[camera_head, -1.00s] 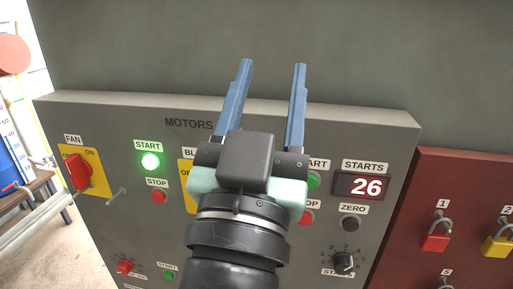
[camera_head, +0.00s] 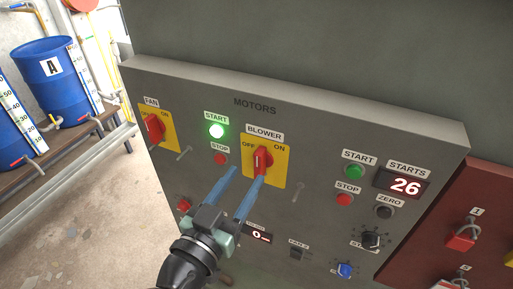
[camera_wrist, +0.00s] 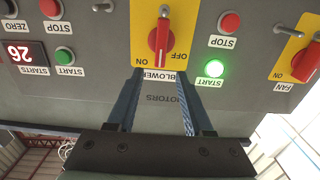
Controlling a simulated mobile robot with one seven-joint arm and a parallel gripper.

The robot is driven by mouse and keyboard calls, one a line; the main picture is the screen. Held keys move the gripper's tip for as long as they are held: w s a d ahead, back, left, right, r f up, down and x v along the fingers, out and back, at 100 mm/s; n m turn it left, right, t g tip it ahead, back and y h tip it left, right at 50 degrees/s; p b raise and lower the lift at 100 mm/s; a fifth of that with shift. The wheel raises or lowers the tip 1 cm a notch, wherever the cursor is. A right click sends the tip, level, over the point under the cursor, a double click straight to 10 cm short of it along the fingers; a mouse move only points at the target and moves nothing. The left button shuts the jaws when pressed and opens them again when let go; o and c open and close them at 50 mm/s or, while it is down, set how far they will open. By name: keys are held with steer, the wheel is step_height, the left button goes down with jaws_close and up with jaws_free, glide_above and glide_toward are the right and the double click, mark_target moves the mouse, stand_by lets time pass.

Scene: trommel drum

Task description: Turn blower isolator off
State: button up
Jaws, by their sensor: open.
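The blower isolator is a red rotary handle (camera_head: 262,160) on a yellow plate (camera_head: 279,178) marked OFF at left and ON at right, under a BLOWER label. Its handle stands roughly upright. In the wrist view, which is upside down, the handle (camera_wrist: 160,38) lies beyond the fingertips, near the middle line between the fingers. My gripper (camera_head: 248,168) is open and empty, with its blue fingers pointing up toward the plate from below. In the head view one fingertip overlaps the lower handle; I cannot tell whether it touches. My gripper (camera_wrist: 160,80) also shows in the wrist view.
The grey panel (camera_head: 330,135) carries a similar red fan isolator (camera_head: 155,127), a lit green start button (camera_head: 216,131), a red stop button (camera_head: 220,159) and a counter (camera_head: 405,186) reading 26. A small lever (camera_head: 298,192) sticks out right of the yellow plate. Red lockout board (camera_head: 484,215) at right.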

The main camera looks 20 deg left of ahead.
mark_target(257, 159)
steer(key=w+p, duration=0.2)
steer(key=w, duration=0.4)
steer(key=shift+w, duration=0.25)
jaws_close()
